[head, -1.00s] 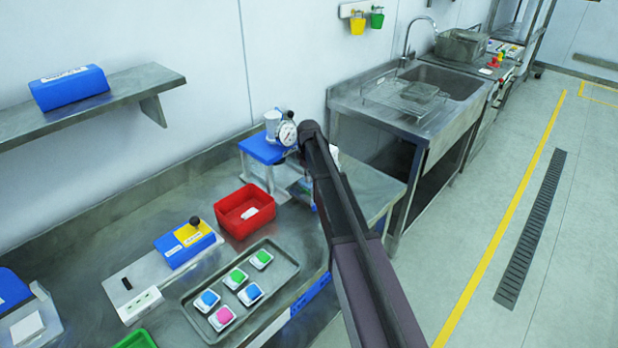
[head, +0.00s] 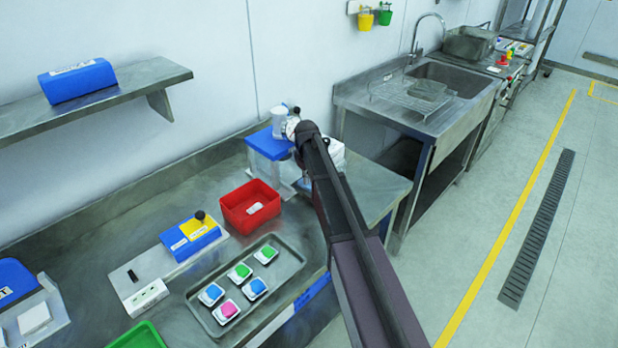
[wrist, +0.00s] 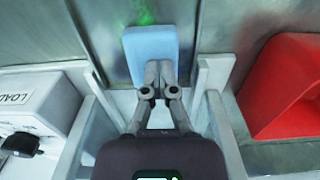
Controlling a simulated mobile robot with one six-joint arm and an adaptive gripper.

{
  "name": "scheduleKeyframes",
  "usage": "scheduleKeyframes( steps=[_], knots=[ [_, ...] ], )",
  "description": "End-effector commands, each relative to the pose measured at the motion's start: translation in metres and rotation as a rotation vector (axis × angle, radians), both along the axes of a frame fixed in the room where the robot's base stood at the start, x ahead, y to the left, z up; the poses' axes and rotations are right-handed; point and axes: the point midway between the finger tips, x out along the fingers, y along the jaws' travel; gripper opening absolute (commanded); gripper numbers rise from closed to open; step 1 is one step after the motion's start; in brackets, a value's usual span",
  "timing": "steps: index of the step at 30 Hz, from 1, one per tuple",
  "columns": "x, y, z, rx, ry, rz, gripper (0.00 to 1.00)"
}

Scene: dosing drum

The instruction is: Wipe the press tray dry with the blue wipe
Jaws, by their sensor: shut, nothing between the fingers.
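My gripper (wrist: 158,82) is shut in the wrist view, its fingers side by side and pointing at a light blue, rounded flat pad (wrist: 150,45), which looks like the blue wipe. The fingertips overlap the pad's lower edge; I cannot tell whether they touch it. White uprights (wrist: 205,85) stand on both sides of the fingers. The blue-topped press (head: 268,145) stands on the bench in the head view, just left of my arm's end. My arm hides the fingers in that view. I cannot make out the press tray or any wetness clearly.
A red bin (head: 250,207) with a white item stands near the press; it also shows in the wrist view (wrist: 280,85). A white box marked LOAD (wrist: 35,105) is on the left there. A metal tray (head: 285,275) holds several coloured pieces. The sink (head: 445,80) is behind.

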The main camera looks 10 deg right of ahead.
Motion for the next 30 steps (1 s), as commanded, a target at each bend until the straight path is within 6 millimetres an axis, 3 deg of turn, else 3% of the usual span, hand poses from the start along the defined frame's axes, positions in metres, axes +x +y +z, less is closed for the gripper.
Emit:
scheduleKeyframes(
  steps=[14, 30],
  knots=[
    [-0.001, 0.001, -0.001, 0.002, 0.002, 0.001, 0.0],
    [0.013, -0.017, 0.001, 0.0, 0.0, 0.0, 0.0]
  ],
)
